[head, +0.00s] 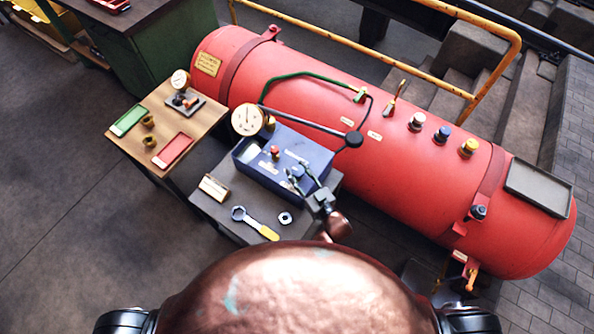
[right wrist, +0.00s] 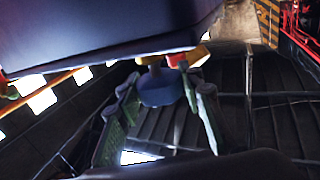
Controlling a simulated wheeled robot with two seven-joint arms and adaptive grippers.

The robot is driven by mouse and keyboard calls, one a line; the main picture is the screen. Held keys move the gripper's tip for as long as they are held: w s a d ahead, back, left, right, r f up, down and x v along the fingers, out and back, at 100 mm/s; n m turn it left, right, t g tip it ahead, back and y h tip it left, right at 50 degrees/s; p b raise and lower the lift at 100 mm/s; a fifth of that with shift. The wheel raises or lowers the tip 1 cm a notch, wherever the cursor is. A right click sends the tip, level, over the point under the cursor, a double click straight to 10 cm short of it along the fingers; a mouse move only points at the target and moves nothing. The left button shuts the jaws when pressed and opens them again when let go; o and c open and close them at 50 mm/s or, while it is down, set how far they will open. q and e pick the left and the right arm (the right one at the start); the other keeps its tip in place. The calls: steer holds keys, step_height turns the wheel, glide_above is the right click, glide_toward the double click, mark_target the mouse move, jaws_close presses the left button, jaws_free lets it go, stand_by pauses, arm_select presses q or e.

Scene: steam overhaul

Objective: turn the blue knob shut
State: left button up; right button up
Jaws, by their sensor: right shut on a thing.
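The blue box (head: 258,178) stands on the small dark table, with a red knob (head: 275,152) on its top. My right gripper (head: 302,181) is at the box's near right part, its fingers at a blue knob (head: 298,171) that they partly hide. In the right wrist view, the fingers stand on both sides of the dark blue knob (right wrist: 162,89), shut on it. A brass stem shows behind the knob, and the box (right wrist: 90,35) fills the upper left. The knob's turn angle cannot be told. My left gripper is not in view.
A large red tank (head: 340,110) lies behind, with another blue knob (head: 441,134) and a yellow one (head: 468,147). A wrench (head: 255,224) and a nut (head: 285,218) lie before the box. A round gauge (head: 247,120) stands at its back left. A wooden table (head: 190,125) is at left.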

steer(key=shift+w+d+m+t+h, duration=0.1)
steer(key=shift+m+t+h, duration=0.3)
steer(key=shift+h, duration=0.3)
steer(key=o, duration=1.2)
steer(key=v, duration=1.2)
